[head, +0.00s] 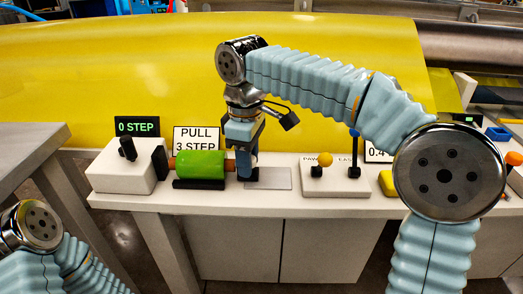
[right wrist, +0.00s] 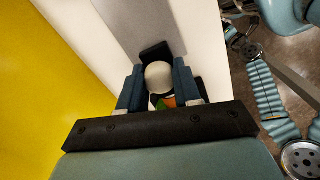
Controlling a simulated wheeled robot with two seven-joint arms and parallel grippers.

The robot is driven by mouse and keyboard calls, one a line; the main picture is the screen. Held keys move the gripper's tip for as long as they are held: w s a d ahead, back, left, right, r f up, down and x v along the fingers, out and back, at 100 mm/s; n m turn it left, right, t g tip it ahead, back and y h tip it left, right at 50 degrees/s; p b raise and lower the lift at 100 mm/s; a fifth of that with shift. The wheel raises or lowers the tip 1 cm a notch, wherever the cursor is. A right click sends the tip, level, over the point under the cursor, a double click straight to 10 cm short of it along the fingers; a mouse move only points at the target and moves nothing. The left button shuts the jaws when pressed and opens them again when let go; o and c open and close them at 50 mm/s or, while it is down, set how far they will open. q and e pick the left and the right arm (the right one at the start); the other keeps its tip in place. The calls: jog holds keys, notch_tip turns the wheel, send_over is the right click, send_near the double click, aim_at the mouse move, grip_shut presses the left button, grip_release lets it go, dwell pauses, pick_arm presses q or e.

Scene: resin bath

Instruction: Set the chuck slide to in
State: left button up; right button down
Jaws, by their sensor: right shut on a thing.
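The white box with a black knob (head: 127,149) stands on the bench at the left, under the "0 STEP" display. A green cylinder (head: 201,164) lies level on a black cradle to its right, with a reddish-brown rod at its ends. My right gripper (head: 244,170) points down at the cylinder's right end. In the right wrist view it is shut on a pale round knob (right wrist: 158,77), with a black block behind it. The fingers hide what is under the knob. I cannot tell which part is the chuck slide. My left arm shows at lower left, without a clear gripper.
A "PULL 3 STEP" sign (head: 196,139) stands behind the cylinder. A grey plate (head: 268,178) lies right of my gripper. A yellow sheet fills the back.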

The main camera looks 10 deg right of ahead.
jog(key=shift+a, duration=0.2)
jog(key=c, duration=0.8)
grip_release()
jog(key=shift+w+a, duration=0.1)
notch_tip(320, 180, up, 14)
jog(key=p, duration=0.4)
jog(key=shift+f, duration=0.1)
